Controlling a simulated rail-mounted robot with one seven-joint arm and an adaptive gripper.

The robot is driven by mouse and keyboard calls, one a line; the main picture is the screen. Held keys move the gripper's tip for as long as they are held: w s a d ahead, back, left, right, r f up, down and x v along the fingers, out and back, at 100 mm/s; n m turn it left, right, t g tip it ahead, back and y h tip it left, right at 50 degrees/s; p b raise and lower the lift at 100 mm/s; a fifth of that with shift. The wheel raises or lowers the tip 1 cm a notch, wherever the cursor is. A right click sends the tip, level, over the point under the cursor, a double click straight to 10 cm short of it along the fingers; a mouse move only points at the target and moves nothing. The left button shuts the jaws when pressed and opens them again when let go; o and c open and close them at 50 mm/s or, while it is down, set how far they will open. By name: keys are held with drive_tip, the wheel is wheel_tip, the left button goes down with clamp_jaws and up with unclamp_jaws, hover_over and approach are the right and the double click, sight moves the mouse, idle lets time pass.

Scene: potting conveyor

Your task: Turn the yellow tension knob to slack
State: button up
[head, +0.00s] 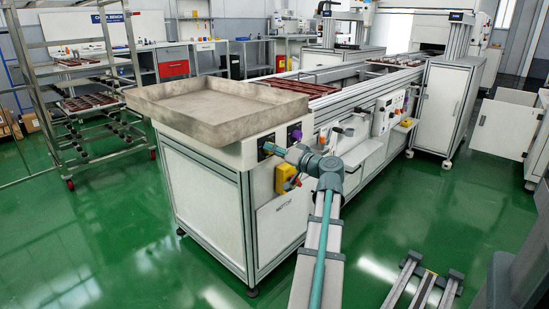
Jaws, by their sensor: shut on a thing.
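My gripper (270,149) is at the upper part of the conveyor's white end cabinet, below the right corner of the metal tray. It is shut on a knob at a dark plate (262,154). The gripper covers this knob, so its yellow colour and the direction it points cannot be made out. A purple knob (294,132) on a similar dark plate is just to the right and is not touched. A yellow switch box (285,180) is lower down on the same cabinet, behind my wrist, apart from the fingers.
A large grey metal tray (190,125) sits on the conveyor end, close above my gripper. The conveyor (350,85) runs back to the right, with dark red trays (298,87) on it. A wheeled rack (85,100) stands at left. Green floor in front is mostly clear.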

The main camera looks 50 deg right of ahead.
drive_tip(key=shift+n+b, duration=0.4)
drive_tip(key=shift+n, duration=0.2)
drive_tip(key=o, duration=1.1)
drive_tip(key=shift+o, duration=0.2)
drive_tip(key=s+a, duration=0.1)
drive_tip(key=s, duration=1.1)
drive_tip(key=shift+a, duration=0.15)
